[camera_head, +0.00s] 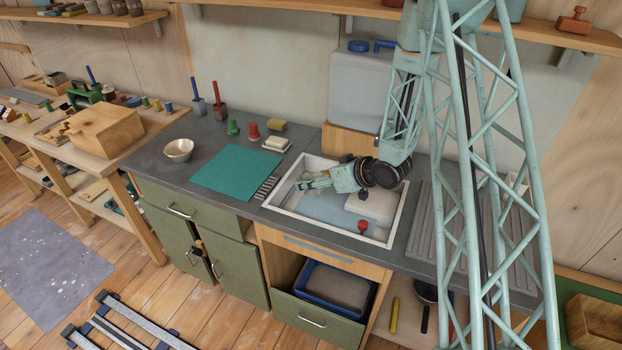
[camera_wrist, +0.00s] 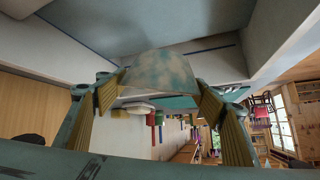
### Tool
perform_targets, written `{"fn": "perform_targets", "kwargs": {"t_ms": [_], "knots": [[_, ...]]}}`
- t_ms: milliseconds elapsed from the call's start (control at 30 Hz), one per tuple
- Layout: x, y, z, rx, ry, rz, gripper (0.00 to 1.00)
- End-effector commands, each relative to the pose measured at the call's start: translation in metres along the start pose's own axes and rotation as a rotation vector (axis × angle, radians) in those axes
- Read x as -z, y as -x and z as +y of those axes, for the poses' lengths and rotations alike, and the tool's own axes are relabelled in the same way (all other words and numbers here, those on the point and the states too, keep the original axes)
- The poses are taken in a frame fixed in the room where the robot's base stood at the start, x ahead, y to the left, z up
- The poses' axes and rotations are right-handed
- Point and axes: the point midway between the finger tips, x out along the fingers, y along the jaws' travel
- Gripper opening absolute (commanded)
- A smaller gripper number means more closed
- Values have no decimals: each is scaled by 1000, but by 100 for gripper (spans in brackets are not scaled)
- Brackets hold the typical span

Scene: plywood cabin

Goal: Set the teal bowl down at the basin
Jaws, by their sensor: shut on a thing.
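My gripper (camera_head: 306,184) reaches in from the right, low over the left part of the white-rimmed basin (camera_head: 328,230). In the wrist view my gripper (camera_wrist: 160,98) has its two ribbed fingers closed on either side of a mottled teal-grey bowl (camera_wrist: 160,72). The bowl's far side and inside are hidden there. In the head view the bowl is hard to tell apart from the pale teal fingers. I cannot tell whether it touches the basin floor.
A pale block and a red-topped item (camera_head: 362,226) are in the basin. Left of it lie a teal mat (camera_head: 236,172), a cream bowl (camera_head: 178,150) and a soap dish (camera_head: 276,145). A grey water container (camera_head: 358,90) stands behind. A ribbed drainer is at right.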

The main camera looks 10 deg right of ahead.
Motion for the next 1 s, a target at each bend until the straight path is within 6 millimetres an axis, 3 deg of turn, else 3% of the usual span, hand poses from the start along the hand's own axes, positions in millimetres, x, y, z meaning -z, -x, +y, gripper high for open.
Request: {"fn": "perform_targets", "kwargs": {"t_ms": [567, 1000], "knots": [[-2, 0, 1, 2, 1, -1, 47], [-16, -12, 4, 2, 1, -2, 47]]}}
